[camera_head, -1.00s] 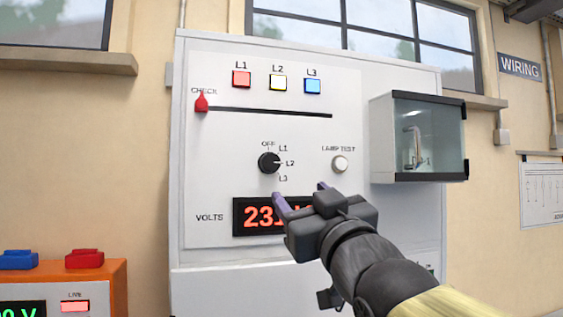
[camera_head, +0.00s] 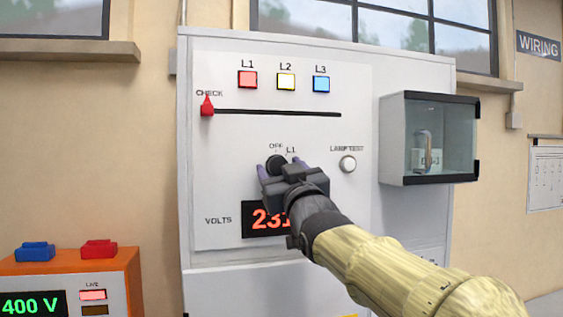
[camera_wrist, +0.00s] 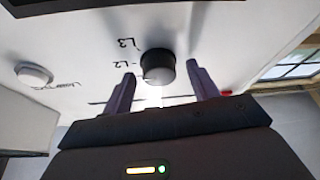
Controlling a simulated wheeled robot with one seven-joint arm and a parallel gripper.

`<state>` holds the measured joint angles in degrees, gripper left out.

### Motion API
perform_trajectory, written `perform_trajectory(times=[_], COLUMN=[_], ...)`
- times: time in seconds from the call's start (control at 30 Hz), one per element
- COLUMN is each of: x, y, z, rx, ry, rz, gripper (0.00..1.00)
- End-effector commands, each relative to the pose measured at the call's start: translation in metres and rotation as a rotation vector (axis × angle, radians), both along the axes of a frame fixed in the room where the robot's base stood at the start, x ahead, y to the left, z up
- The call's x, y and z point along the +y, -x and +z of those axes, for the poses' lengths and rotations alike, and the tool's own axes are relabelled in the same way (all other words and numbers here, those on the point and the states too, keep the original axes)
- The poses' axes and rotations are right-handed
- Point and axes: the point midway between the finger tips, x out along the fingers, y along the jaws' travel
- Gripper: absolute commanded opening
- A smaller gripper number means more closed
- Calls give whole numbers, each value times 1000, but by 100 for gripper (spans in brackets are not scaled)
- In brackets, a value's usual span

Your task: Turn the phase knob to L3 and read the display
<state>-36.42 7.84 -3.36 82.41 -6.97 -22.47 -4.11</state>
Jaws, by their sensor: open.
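The black phase knob (camera_head: 276,163) is on the white panel, partly hidden by my gripper in the head view. In the wrist view the knob (camera_wrist: 158,66) stands between my two purple fingers, with L2 and L3 printed beside it. My gripper (camera_head: 278,167) is open, its fingers on either side of the knob; I cannot tell whether they touch it. The red digit display (camera_head: 265,219) next to VOLTS shows "231", its right part hidden behind my gripper. The L2 and L3 marks are hidden in the head view.
A lamp test button (camera_head: 348,164) is right of the knob. A red slider (camera_head: 207,106) sits at CHECK on the slot's left end. Red, yellow and blue lamps (camera_head: 286,82) are above. A glass-fronted box (camera_head: 429,138) juts out at right. An orange unit (camera_head: 120,268) stands lower left.

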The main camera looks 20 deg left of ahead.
Motion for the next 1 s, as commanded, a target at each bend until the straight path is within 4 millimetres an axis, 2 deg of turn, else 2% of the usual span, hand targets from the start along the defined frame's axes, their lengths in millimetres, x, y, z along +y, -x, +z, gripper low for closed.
perform_trajectory(times=[0.23, 0.47, 1.0], x=[0, 0, 1], y=[0, 0, 0], z=[0, 0, -2], rx=[0, 0, 42], ry=[0, 0, -70], rz=[0, 0, 1], gripper=[59, 14, 15])
